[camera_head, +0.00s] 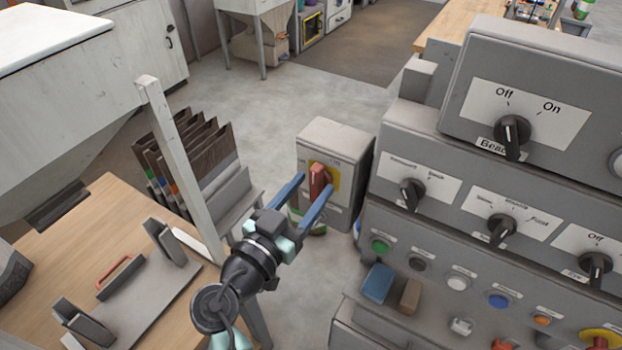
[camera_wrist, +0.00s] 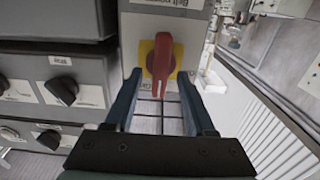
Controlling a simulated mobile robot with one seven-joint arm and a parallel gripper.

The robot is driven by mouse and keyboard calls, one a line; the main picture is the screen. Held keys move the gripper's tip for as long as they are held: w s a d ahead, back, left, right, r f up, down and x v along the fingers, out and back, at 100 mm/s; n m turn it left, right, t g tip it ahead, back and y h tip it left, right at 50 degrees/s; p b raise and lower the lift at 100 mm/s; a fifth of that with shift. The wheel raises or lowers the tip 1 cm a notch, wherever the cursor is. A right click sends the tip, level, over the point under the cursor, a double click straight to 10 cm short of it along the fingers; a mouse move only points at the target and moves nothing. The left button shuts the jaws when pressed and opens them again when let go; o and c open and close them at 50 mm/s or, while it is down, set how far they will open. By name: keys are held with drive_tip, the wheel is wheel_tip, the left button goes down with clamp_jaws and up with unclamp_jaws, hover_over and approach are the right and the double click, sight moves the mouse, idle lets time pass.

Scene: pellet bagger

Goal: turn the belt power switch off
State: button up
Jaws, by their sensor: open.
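The belt power switch is a red rotary handle (camera_head: 318,180) on a yellow plate, on the front of a grey box (camera_head: 340,142). In the wrist view the handle (camera_wrist: 162,72) stands roughly upright in the picture, and part of a "Belt" label shows above it. My gripper (camera_head: 314,187) is open in front of the box. In the wrist view its two blue fingers (camera_wrist: 160,80) lie to either side of the handle with gaps between. The fingers do not grip it; the remaining depth to the handle is hard to tell. The box's Off and On marks are partly hidden or too small to read.
A grey control console (camera_head: 440,215) with several black knobs and coloured buttons stands right of the box. A wooden table (camera_head: 120,215) and a pale post (camera_head: 180,165) are on the left. A rack of dark boards (camera_head: 190,160) stands behind the post. Floor is clear behind the box.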

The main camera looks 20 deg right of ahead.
drive_tip(key=shift+w+d, duration=0.3)
drive_tip(key=shift+d, duration=0.1)
clamp_jaws()
